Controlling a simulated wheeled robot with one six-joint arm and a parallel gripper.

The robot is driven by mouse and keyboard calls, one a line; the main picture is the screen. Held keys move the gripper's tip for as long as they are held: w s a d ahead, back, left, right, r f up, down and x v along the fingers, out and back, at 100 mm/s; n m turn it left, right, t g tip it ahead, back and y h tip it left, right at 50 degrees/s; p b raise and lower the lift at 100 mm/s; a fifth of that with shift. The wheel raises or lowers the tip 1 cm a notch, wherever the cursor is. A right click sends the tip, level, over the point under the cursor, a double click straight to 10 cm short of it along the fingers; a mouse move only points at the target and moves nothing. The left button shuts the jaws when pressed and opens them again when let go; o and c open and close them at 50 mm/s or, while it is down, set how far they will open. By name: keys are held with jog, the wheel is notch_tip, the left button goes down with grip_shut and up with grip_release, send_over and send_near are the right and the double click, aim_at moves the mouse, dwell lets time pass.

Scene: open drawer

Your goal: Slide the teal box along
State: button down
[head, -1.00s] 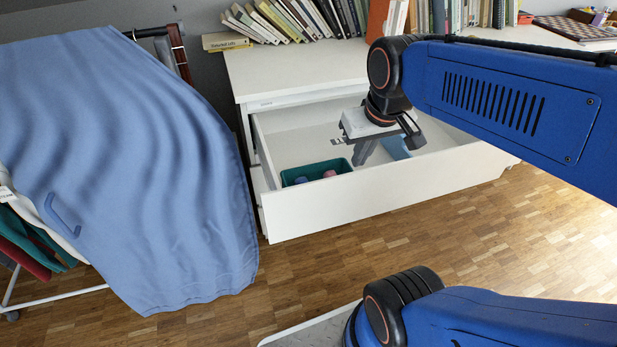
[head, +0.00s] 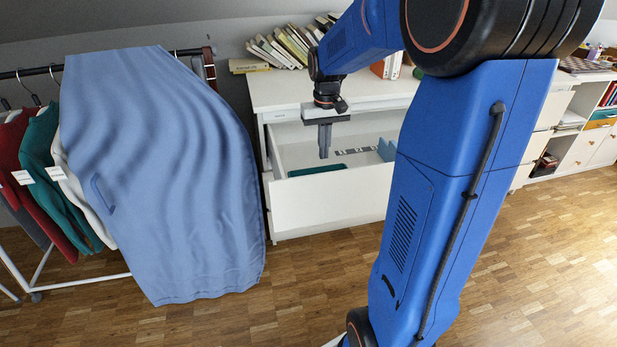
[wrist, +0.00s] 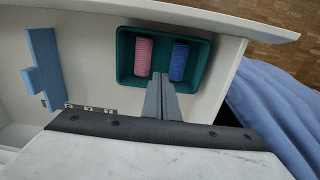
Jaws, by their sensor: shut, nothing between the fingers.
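The teal box (wrist: 161,55) is an open tray lying in the open white drawer (head: 330,200). A ribbed pink roll (wrist: 143,57) and a ribbed blue roll (wrist: 179,60) lie side by side in it. In the head view only a strip of the teal box (head: 316,170) shows above the drawer front. My gripper (head: 324,156) points down into the drawer, just behind that strip. In the wrist view its shut, empty fingers (wrist: 158,78) overlap the box's near edge between the rolls. I cannot tell whether they touch it.
A blue angled piece (wrist: 42,65) stands in the drawer, left of the box in the wrist view. The drawer floor between them is clear. A blue cloth (head: 160,180) hangs on a rack left of the drawer. Books (head: 280,48) stand on the dresser top.

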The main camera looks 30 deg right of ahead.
aim_at(318, 168)
jog(key=f, duration=1.1)
jog(key=shift+w+a, duration=0.1)
jog(key=shift+w, duration=0.2)
jog(key=shift+w+d, duration=0.15)
jog(key=shift+w, duration=0.4)
jog(key=shift+w+d, duration=0.15)
jog(key=shift+w, duration=0.4)
jog(key=shift+w+d+r, duration=0.1)
jog(key=shift+w+d, duration=0.15)
jog(key=shift+w, duration=0.65)
jog(key=w, duration=0.3)
jog(key=w+d, duration=0.1)
jog(key=w, duration=0.2)
jog(key=w+d, duration=0.1)
jog(key=w, duration=0.2)
jog(key=shift+d, duration=0.25)
